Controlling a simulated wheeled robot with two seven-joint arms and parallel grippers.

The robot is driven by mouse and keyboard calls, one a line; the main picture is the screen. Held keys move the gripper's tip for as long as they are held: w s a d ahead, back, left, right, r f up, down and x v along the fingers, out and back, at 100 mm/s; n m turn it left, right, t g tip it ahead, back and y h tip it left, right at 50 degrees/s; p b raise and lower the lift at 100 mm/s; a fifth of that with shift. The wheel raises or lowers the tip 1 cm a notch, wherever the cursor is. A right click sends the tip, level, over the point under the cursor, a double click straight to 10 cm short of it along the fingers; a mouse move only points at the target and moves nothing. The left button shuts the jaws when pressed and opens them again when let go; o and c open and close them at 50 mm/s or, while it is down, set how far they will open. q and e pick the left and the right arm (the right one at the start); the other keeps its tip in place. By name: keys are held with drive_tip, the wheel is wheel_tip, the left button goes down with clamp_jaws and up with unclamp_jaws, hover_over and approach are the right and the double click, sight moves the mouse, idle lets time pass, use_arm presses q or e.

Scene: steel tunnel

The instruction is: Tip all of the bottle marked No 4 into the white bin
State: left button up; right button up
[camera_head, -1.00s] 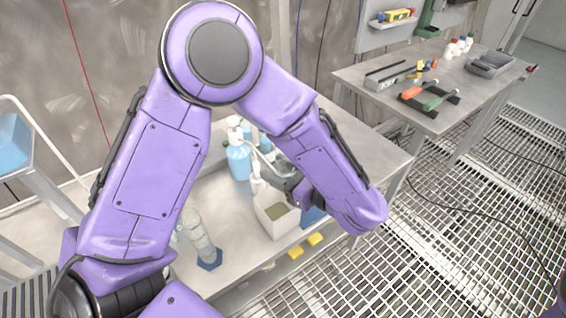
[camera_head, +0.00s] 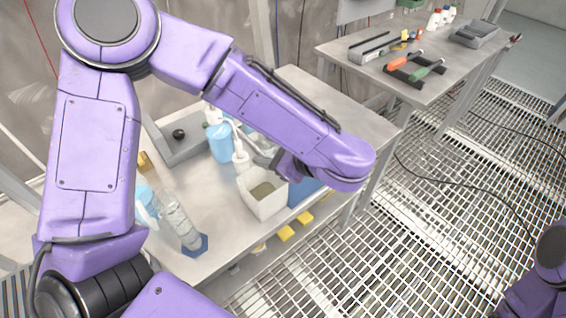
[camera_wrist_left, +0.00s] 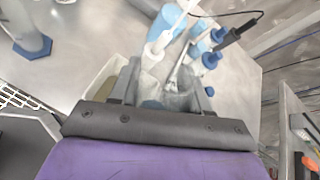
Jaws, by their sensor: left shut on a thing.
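The white bin (camera_head: 266,208) is an open square tub on the bench, with brownish stuff inside. My left gripper (camera_head: 272,163) is at the bin's back rim in the head view, partly hidden by my forearm. In the left wrist view the left gripper (camera_wrist_left: 165,88) is shut on a greyish, see-through thing (camera_wrist_left: 176,100), apparently a bottle. Its marking cannot be read, so I cannot tell whether it is No 4. The bin's edge (camera_wrist_left: 98,88) shows left of the fingers there. My right gripper is out of view.
A white-necked bottle (camera_head: 240,158) and a blue bottle (camera_head: 219,146) stand close behind the bin. A clear cylinder on a blue foot (camera_head: 195,244) stands to the left. A blue container (camera_head: 303,191) is right of the bin. The bench's right end is clear.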

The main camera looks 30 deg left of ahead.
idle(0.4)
use_arm(q)
drive_tip(key=shift+w+d+f+n+t+h+b, duration=0.15)
drive_tip(key=shift+f+h+b, duration=0.3)
drive_tip(key=shift+b, duration=0.55)
drive_tip(key=shift+s+d+f+n+t+h+b, duration=0.15)
drive_tip(key=shift+f+n+h+b, duration=0.1)
drive_tip(key=shift+h+b, duration=0.6)
drive_tip(key=shift+w+a+b, duration=0.1)
drive_tip(key=shift+b, duration=0.2)
drive_tip(key=shift+r, duration=0.1)
drive_tip(key=shift+f+n+t+h+b, duration=0.35)
drive_tip(key=shift+f+h+b, duration=0.65)
drive_tip(key=shift+b, duration=1.7)
